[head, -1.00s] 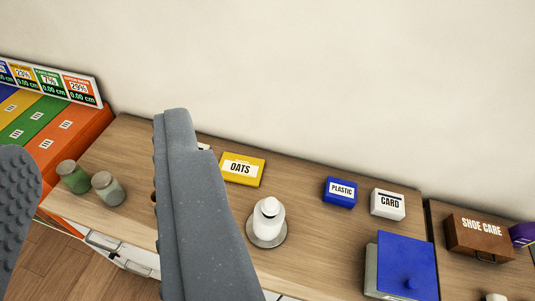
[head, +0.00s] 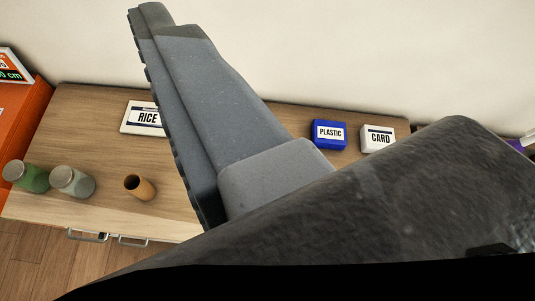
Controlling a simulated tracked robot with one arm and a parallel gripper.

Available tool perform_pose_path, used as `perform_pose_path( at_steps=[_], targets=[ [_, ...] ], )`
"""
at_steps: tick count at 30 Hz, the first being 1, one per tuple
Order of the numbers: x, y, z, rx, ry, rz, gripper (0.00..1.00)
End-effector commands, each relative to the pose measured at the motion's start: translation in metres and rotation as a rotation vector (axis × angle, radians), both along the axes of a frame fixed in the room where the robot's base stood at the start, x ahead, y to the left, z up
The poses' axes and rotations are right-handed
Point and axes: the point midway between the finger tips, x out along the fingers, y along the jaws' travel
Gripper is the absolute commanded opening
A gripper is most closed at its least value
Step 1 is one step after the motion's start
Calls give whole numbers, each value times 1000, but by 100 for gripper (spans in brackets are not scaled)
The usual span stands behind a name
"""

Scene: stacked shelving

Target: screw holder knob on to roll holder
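One grey finger of my gripper (head: 205,95) crosses the middle of the head view, pointing up and left. Its ridged pad side faces left with nothing against it; the other finger is out of view. My dark grey gripper body fills the lower right. I cannot make out the roll holder or the holder knob; part of the table is hidden behind my gripper. A small brown open cylinder (head: 139,188) stands on the table left of the finger; I cannot tell whether it belongs to the task.
The wooden table (head: 90,130) carries two lidded jars, green (head: 28,177) and grey (head: 72,181), at the left. A RICE box (head: 140,118), a blue PLASTIC box (head: 329,134) and a white CARD box (head: 377,138) stand near the wall. Orange shelving (head: 20,115) is at the far left.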

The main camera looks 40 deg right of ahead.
Motion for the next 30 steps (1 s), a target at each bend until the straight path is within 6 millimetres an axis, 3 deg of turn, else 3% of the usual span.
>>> perform_pose_path(
  at_steps=[6,13,17,24,30],
  targets=[
    [56,-39,-62,181,243,-183,64],
    [93,-81,-142,388,491,-418,64],
    [104,-104,-188,502,623,-564,64],
    [104,-139,-268,691,850,-843,64],
    [94,-154,-314,791,984,-1017,64]
  ],
)
